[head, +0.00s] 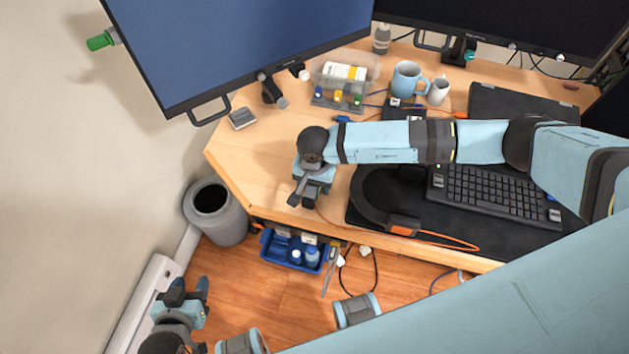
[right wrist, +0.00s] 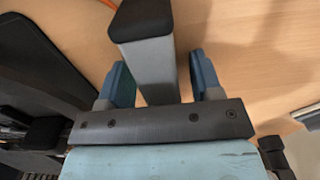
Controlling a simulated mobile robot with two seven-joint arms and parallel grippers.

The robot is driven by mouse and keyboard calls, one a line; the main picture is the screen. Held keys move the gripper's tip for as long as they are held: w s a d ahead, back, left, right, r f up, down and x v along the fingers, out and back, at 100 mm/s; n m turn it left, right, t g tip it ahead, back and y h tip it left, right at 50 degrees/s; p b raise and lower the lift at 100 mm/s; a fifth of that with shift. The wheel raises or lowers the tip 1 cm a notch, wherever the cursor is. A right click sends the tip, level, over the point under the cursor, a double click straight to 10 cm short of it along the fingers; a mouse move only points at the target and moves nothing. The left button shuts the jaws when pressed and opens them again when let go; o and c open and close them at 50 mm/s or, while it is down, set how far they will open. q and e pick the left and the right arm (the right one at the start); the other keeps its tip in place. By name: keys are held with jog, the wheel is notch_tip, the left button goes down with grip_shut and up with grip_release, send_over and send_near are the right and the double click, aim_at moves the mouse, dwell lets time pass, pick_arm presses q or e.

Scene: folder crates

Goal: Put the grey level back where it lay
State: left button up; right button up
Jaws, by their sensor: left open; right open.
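The grey level is a grey bar with a black end cap. In the right wrist view the level (right wrist: 153,65) runs between the two blue fingers of my right gripper (right wrist: 163,78), with a visible gap to the right finger. In the head view the level (head: 300,187) shows partly under my right gripper (head: 308,192), near the desk's front left corner. My right gripper is open around it. Its far end is hidden by the gripper, and I cannot tell whether it touches the desk. My left gripper (head: 187,290) is open and empty, low over the floor at the left.
A black headset (head: 372,212) and keyboard (head: 495,192) lie right of the level on a dark mat. A clear organiser (head: 345,70) and blue mug (head: 405,80) stand behind. A blue crate (head: 293,257) sits below the desk edge; a grey bin (head: 225,225) stands left.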

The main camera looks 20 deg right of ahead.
notch_tip(320, 180, up, 11)
jog(key=shift+r+b, duration=0.2)
jog(key=shift+b, duration=0.1)
jog(key=shift+r, duration=0.45)
